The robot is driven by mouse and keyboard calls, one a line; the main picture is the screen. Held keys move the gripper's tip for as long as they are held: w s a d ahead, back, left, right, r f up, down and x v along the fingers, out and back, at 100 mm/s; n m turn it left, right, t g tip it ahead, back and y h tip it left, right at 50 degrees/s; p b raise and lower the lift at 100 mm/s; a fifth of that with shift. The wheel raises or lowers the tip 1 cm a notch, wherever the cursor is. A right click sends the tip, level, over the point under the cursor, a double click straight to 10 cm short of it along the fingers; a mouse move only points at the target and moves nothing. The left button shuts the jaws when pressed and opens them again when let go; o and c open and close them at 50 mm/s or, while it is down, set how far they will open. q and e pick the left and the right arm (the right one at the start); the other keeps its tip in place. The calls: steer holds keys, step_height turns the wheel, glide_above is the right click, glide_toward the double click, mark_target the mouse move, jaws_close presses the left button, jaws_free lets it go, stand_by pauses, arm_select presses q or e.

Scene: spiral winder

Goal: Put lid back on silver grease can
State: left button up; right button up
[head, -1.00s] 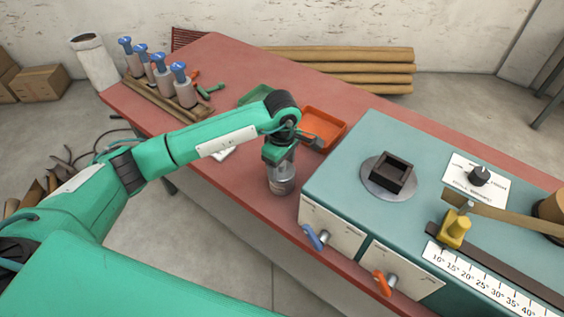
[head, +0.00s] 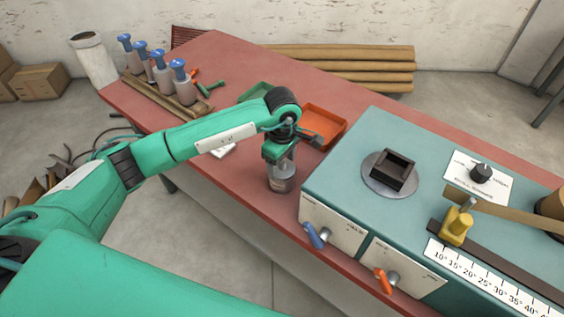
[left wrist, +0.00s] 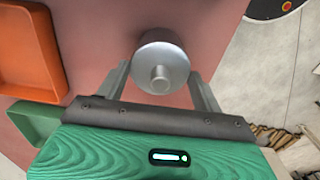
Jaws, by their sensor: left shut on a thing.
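The silver grease can (head: 282,184) stands upright on the red bench top, close to the left side of the teal machine. My left gripper (head: 281,160) points down directly over it. In the left wrist view, the round silver lid (left wrist: 174,60) with a small central knob lies between the two fingers of my left gripper (left wrist: 160,75), which is shut on it. The can's body shows just beyond the lid. I cannot tell whether the lid is fully seated on the rim. My right gripper is not in view.
The teal machine (head: 343,165), with blue and orange handles, stands close right of the can. An orange tray (head: 324,122) and a green tray (head: 256,92) lie behind my arm. Several blue-topped bottles (head: 181,88) stand at the back left. The bench edge is close in front.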

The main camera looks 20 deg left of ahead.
arm_select(q)
steer(key=shift+b, duration=0.35)
stand_by(0.6)
stand_by(0.4)
steer(key=shift+a+f+b, duration=0.1)
steer(key=shift+f+b, duration=0.15)
steer(key=shift+b, duration=0.65)
stand_by(1.0)
steer(key=o, duration=1.2)
steer(key=shift+s+a+f, duration=0.1)
